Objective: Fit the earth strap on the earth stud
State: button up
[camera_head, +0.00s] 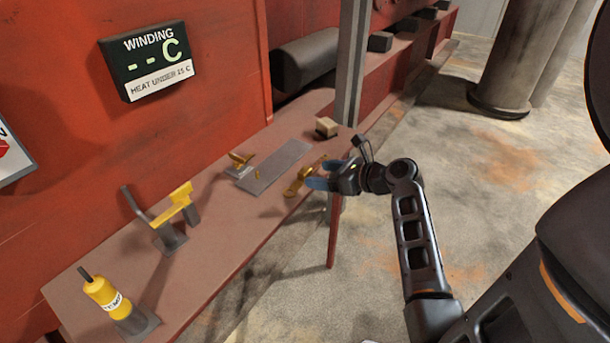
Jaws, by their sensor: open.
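A brass-coloured piece (298,182), which looks like the earth strap, lies near the front edge of the red-brown bench (215,230). My gripper (323,175) is at its right side, with blue fingertips apart and open. One finger is close to the brass piece; I cannot tell whether they touch. A grey plate (275,163) lies on the bench behind the brass piece. A small brass fitting (240,160) stands at its left end and a smaller brass bit (257,175) is near it. I cannot tell which of these is the earth stud.
A tan block (326,127) sits at the bench's far end, near a grey post (350,65). A yellow-handled lever (175,205) and a yellow labelled cylinder (105,297) stand on the left. A display (148,60) reading "WINDING -- C" is on the red wall.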

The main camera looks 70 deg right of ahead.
aim_at(306, 170)
jog(key=shift+d+r+x, duration=0.1)
jog(key=shift+r+x, duration=0.05)
jog(key=shift+x, duration=1.4)
jog(key=shift+d+r+x, duration=0.1)
jog(key=shift+r+x, duration=0.05)
jog(key=shift+x, duration=1.45)
jog(key=c, duration=1.1)
jog(key=shift+r, duration=0.1)
